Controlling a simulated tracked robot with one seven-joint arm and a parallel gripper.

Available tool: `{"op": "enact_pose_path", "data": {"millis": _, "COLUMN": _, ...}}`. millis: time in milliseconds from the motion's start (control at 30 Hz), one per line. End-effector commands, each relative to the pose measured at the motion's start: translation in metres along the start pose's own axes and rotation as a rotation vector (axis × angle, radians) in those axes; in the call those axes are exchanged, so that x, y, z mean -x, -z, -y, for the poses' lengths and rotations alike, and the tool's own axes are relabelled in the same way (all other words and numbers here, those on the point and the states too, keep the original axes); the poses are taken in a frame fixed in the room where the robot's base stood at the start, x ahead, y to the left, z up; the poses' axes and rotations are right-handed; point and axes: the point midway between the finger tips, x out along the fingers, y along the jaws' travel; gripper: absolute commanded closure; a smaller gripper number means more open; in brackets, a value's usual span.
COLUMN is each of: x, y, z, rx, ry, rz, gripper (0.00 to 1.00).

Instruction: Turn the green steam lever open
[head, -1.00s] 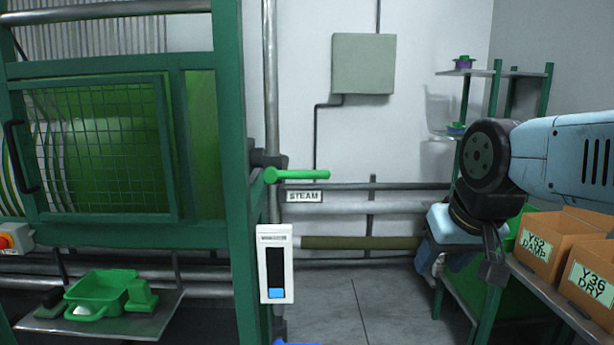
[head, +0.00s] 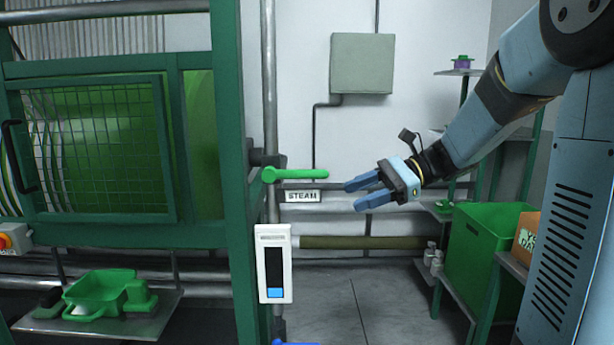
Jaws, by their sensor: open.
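The green steam lever (head: 298,174) sticks out level to the right from its pivot on the vertical pipe, at the machine frame's right edge. A sign reading STEAM (head: 302,196) is just below it. My gripper (head: 351,195) has blue fingers, parted and empty, pointing left. In the picture its fingertips are a little right of and slightly below the lever's free end. They look apart from the lever, though the depth between them is hard to tell.
The green machine frame (head: 226,150) with a mesh door stands at left. A white gauge panel (head: 273,263) is below the lever. Horizontal pipes (head: 400,208) run along the wall. A green bin (head: 486,247) and shelves are at right. The floor between is clear.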

Motion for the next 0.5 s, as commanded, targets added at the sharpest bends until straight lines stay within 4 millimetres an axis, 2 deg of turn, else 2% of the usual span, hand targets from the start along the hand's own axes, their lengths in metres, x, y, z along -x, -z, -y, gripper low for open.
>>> {"op": "enact_pose_path", "data": {"millis": 100, "x": 0.013, "y": 0.011, "z": 0.031, "rx": -0.100, "ry": 0.076, "rz": 0.130, "gripper": 0.52}}
{"op": "enact_pose_path", "data": {"millis": 200, "x": 0.023, "y": 0.018, "z": 0.050, "rx": -0.157, "ry": 0.126, "rz": 0.214, "gripper": 0.52}}
{"op": "enact_pose_path", "data": {"millis": 400, "x": 0.036, "y": 0.026, "z": 0.070, "rx": -0.209, "ry": 0.176, "rz": 0.304, "gripper": 0.52}}
{"op": "enact_pose_path", "data": {"millis": 500, "x": 0.034, "y": 0.025, "z": 0.072, "rx": -0.214, "ry": 0.181, "rz": 0.315, "gripper": 0.52}}
